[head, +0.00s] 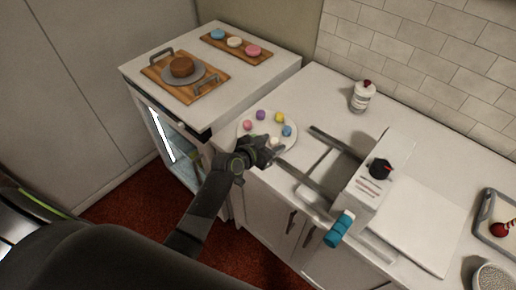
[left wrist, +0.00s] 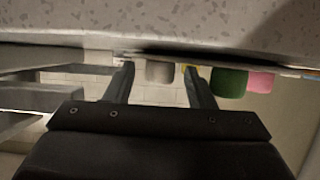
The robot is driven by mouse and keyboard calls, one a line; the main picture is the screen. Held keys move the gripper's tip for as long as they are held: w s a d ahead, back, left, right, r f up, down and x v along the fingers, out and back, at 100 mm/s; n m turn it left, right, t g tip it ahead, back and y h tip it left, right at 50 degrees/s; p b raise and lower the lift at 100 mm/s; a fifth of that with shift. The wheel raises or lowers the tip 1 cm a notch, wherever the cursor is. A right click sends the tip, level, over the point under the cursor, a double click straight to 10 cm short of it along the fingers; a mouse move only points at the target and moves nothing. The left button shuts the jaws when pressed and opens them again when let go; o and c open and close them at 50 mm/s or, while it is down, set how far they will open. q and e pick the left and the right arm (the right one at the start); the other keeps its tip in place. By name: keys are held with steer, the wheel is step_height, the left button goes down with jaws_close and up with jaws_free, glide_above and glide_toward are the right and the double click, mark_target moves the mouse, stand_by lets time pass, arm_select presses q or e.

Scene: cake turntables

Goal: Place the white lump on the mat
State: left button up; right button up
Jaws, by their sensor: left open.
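The white lump (head: 275,141) is near the front edge of a round pale plate (head: 241,134) on the counter, among coloured lumps. My left gripper (head: 270,153) is low beside the plate's front edge. In the left wrist view the white lump (left wrist: 160,72) shows between and beyond the open fingers (left wrist: 160,88); I cannot tell if they touch it. A green lump (left wrist: 229,82) and a pink lump (left wrist: 261,82) are to the right there. I cannot tell for sure which surface is the mat; a flat white panel (head: 415,225) lies at the right. My right gripper is out of view.
A machine with rails and a teal handle (head: 340,229) stands right of the plate. A white bottle (head: 362,96) stands behind. A grey tray (head: 484,222) is far right.

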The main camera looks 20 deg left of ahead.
arm_select(q)
steer(key=b+v, duration=0.4)
steer(key=v, duration=1.3)
steer(key=shift+s, duration=0.2)
steer(key=shift+a, duration=0.15)
steer(key=s+a+f+n+g+y, duration=0.1)
steer(key=s+a+f+g, duration=0.15)
steer(key=f, duration=0.75)
steer(key=s+a+f+n+g+y, duration=0.1)
steer(key=a+f+n+y, duration=0.15)
steer(key=f, duration=0.75)
steer(key=s+a+f+n+g+y, duration=0.1)
steer(key=s+a+f+g, duration=0.15)
steer(key=f, duration=0.75)
steer(key=s+a+f+g+y, duration=0.1)
steer(key=s+f+g, duration=0.3)
steer(key=s+f, duration=1.3)
steer(key=s, duration=0.3)
steer(key=shift+s, duration=0.35)
steer(key=shift+o, duration=0.4)
steer(key=s+d+f+g, duration=0.1)
steer(key=s+f, duration=0.2)
steer(key=s, duration=0.6)
steer(key=shift+g, duration=0.3)
